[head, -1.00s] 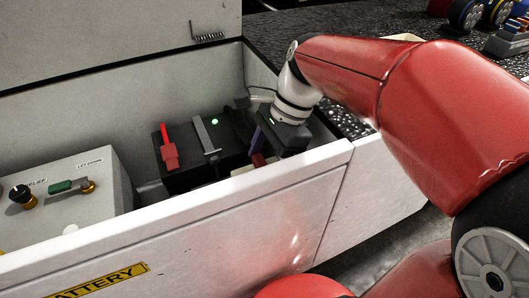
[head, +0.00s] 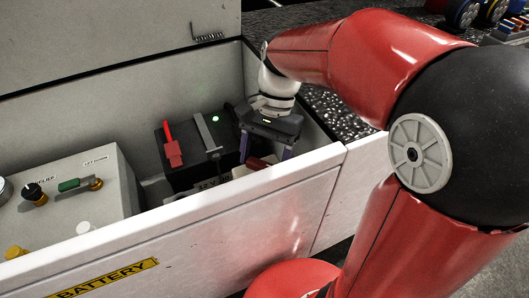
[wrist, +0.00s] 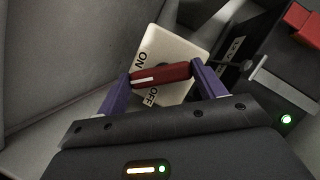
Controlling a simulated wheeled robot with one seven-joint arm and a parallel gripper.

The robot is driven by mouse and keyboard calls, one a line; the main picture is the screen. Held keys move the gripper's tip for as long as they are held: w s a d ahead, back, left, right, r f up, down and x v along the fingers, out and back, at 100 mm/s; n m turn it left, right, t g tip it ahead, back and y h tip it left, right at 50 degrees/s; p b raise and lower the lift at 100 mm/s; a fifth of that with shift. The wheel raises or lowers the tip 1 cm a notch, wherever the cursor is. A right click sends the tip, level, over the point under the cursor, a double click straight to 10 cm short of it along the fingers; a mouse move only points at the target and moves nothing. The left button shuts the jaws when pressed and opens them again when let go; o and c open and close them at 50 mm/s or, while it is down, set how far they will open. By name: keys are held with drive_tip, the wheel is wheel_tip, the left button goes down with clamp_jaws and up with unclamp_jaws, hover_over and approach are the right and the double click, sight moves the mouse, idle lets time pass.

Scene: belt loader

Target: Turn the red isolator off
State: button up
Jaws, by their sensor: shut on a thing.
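The red isolator handle (wrist: 165,74) sits on a cream plate (wrist: 182,46) lettered ON and OFF in the wrist view. Its white mark is at the left end, between the two words. My gripper (wrist: 160,76) has one purple finger at each end of the handle and is shut on it. In the head view my gripper (head: 264,158) reaches down inside the right end of the white battery box (head: 200,214). There the box's front wall and my gripper hide most of the isolator.
A black battery (head: 190,178) with a red terminal cover (head: 172,150), a grey strap and a green light stands left of my gripper. A grey control box (head: 85,190) with knobs is further left. The box walls are close around my gripper.

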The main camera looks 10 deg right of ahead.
drive_tip(key=n+h, duration=0.1)
drive_tip(key=n, duration=0.1)
drive_tip(key=n+h, duration=0.1)
drive_tip(key=n, duration=0.2)
drive_tip(key=shift+w+a+n+g, duration=0.15)
drive_tip(key=shift+n+g, duration=0.15)
drive_tip(key=shift+a+n+h, duration=0.1)
drive_tip(key=shift+n+h, duration=0.8)
drive_tip(key=shift+n, duration=1.3)
drive_tip(key=o, duration=1)
drive_tip(key=v, duration=0.7)
drive_tip(key=shift+w+a+r, duration=0.1)
drive_tip(key=shift+w+r, duration=0.05)
drive_tip(key=shift+r, duration=0.2)
